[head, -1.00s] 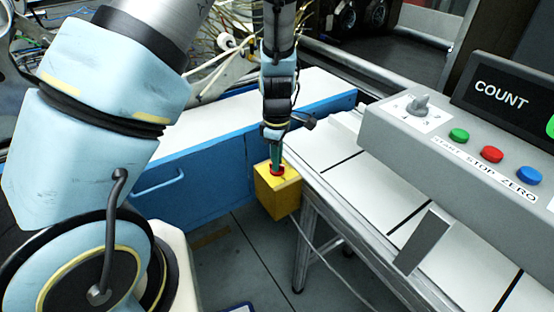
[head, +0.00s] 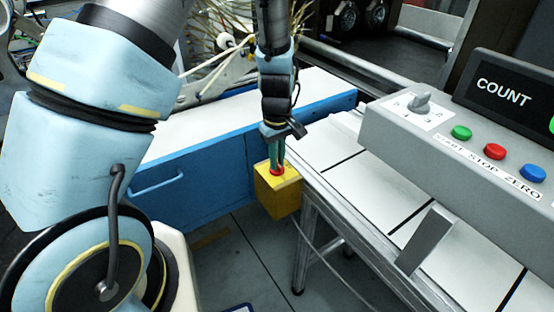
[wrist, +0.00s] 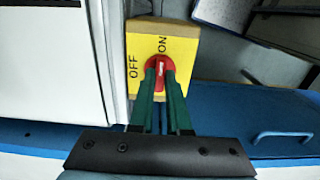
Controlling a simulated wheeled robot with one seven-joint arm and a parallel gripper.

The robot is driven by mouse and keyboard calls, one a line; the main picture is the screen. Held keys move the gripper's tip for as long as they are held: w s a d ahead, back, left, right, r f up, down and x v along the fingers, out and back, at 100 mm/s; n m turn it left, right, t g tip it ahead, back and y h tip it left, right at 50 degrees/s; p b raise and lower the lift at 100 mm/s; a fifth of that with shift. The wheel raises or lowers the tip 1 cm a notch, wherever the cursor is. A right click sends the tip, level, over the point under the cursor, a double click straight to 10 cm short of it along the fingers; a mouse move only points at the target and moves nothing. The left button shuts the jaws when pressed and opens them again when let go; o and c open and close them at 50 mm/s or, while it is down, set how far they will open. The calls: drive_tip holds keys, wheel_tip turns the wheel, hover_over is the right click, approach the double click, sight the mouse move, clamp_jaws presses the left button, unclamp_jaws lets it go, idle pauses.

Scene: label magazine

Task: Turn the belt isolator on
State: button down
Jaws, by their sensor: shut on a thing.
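The belt isolator is a yellow box (head: 279,192) with a red knob (head: 276,171) on top, at the end of the white-topped conveyor table. In the wrist view the yellow face (wrist: 185,50) carries OFF on the left and ON at the top. My gripper (head: 276,165) comes down from above. Its green fingers (wrist: 161,75) are shut on the red knob (wrist: 160,62), one on each side. The knob's grip between the fingers lies roughly in line with ON. The fingers hide part of the knob.
A grey console (head: 465,150) with a selector, coloured buttons and a COUNT display (head: 506,92) stands on the conveyor table (head: 345,180) to the right. A blue cabinet (head: 170,185) with a white top stands behind and left. A cable hangs below the box.

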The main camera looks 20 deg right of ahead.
idle(0.4)
drive_tip(key=c, duration=0.9)
unclamp_jaws()
wheel_tip(320, 180, up, 11)
drive_tip(key=shift+f+b, duration=0.1)
drive_tip(key=shift+b, duration=0.7)
drive_tip(key=a+r+m, duration=0.1)
drive_tip(key=a, duration=0.8)
drive_tip(key=a+r+m+t, duration=0.1)
drive_tip(key=a, duration=0.9)
drive_tip(key=a+r+m, duration=0.1)
drive_tip(key=a+r, duration=0.1)
drive_tip(key=a, duration=0.8)
drive_tip(key=shift+s+t, duration=0.3)
